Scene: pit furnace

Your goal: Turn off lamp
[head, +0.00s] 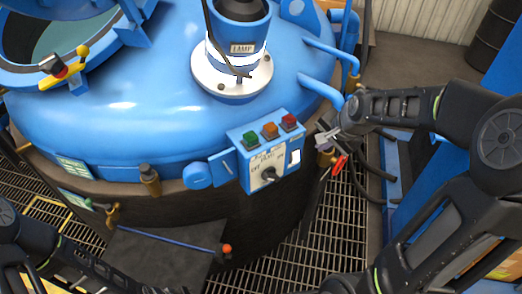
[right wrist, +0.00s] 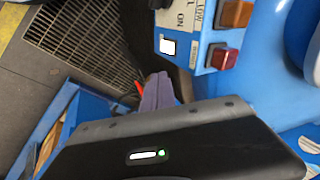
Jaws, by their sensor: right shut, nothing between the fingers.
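The blue lamp housing (head: 240,48), labelled LAMP, stands on a white flange on top of the blue vessel. A blue control box (head: 228,139) on the vessel's side carries a green button (head: 250,140), an orange button (head: 270,131), a red button (head: 289,121), a black knob (head: 268,173) and a white switch (head: 295,157). My right gripper (head: 322,141) is shut and empty, just right of the box and apart from it. In the right wrist view, its fingers (right wrist: 158,88) are below the white switch (right wrist: 168,46) and left of the red button (right wrist: 222,58). My left gripper is not visible.
Pipes (head: 318,90) and a red-handled valve (head: 340,164) lie close to my right gripper. A yellow-handled part (head: 62,73) sits by the opening at left. Grating (head: 285,262) covers the floor.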

